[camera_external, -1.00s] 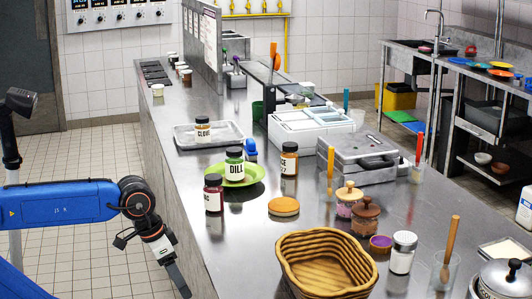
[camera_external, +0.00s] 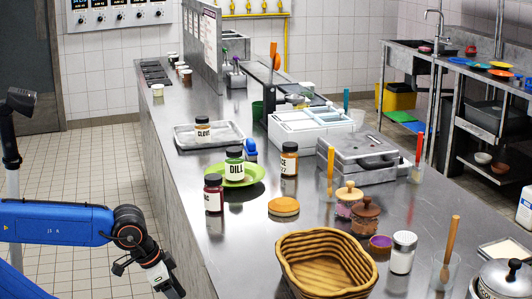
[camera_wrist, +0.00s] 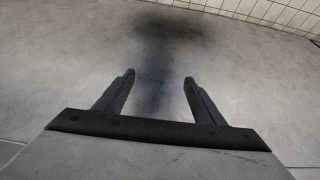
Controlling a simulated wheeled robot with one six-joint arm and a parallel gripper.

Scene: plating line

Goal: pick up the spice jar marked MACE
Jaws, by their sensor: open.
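A jar with a dark lid and orange-brown contents (camera_external: 289,160) stands upright on the steel counter (camera_external: 245,215); only "CE" of its label shows, so I cannot read the whole name. A dark red jar (camera_external: 213,193) stands left of it, its label partly turned away. A DILL jar (camera_external: 235,166) stands on a green plate (camera_external: 257,176), and a CLOVE jar (camera_external: 202,131) in a metal tray (camera_external: 181,143). My gripper (camera_external: 174,290) is low beside the counter's left side, away from the jars. In the wrist view my gripper (camera_wrist: 159,77) is open and empty, facing a grey surface.
A wicker basket (camera_external: 281,255) stands at the counter's front, with a bun (camera_external: 284,206) behind it. Tiled floor (camera_external: 80,170) is open left of the counter.

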